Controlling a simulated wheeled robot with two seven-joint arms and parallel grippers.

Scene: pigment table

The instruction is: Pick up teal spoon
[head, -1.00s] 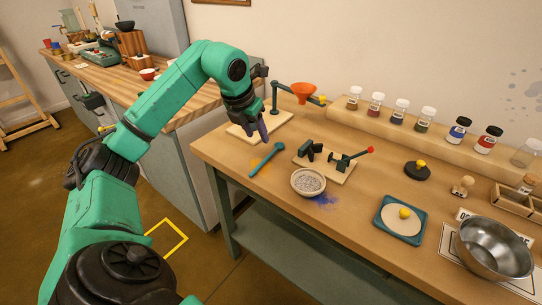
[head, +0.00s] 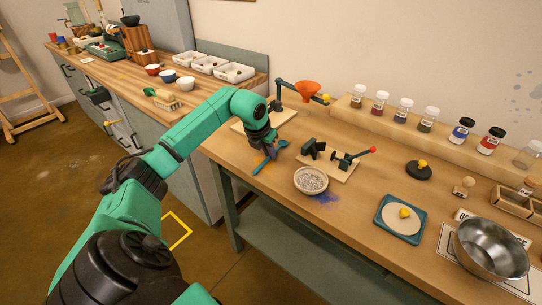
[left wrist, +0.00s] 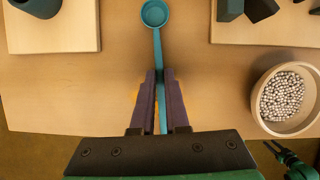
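The teal spoon (head: 262,162) lies on the wooden table near its left end. In the left wrist view, its round bowl (left wrist: 155,13) points away and its thin handle runs back between the fingers of my left gripper (left wrist: 160,74). In the head view my left gripper (head: 268,152) is low over the spoon and hides part of it. The purple fingers are close on either side of the handle; I cannot tell whether they press on it. My right gripper does not show in the head view.
A bowl of grey beads (head: 311,180) stands right of the spoon. A wooden board with a dark clamp (head: 340,160) is behind it, and a stand with an orange funnel (head: 307,90) is at the back left. A blue tray (head: 380,222) and a metal bowl (head: 490,250) lie farther right.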

